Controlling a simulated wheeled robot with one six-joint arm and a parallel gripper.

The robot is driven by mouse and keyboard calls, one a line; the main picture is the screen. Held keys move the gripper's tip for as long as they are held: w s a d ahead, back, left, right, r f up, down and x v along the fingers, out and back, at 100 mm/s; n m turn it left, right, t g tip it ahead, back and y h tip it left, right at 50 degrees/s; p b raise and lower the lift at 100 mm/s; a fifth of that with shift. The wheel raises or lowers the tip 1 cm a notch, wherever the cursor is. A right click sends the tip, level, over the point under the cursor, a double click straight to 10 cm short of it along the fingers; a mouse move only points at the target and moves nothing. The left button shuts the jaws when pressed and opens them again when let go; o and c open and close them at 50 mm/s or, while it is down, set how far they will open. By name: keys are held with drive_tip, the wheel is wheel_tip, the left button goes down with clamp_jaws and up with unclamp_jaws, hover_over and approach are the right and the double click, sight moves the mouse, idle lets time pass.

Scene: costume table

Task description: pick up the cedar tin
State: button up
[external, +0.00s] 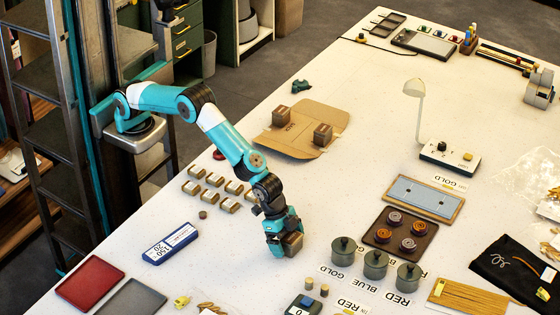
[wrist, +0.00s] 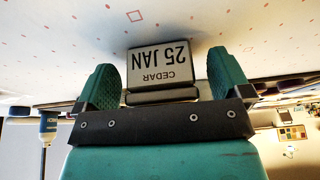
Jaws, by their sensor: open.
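The cedar tin (wrist: 160,72) shows in the wrist view with a grey face that reads CEDAR 25 JAN, upside down in the picture. My gripper (wrist: 165,78) is open, with one teal finger on each side of the tin. A gap shows on the right side and a narrower one on the left, so it does not appear clamped. In the external view my gripper (external: 283,241) points down at the table around a small brown box, the tin (external: 294,243), partly hidden by the fingers.
Two similar brown boxes (external: 281,115) (external: 322,134) sit on a cardboard sheet (external: 303,117) farther back. Lidded grey pots (external: 375,264) stand to the right. A blue box (external: 170,243) lies left; table around my gripper is mostly clear.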

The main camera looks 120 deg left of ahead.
drive_tip(key=c, duration=1)
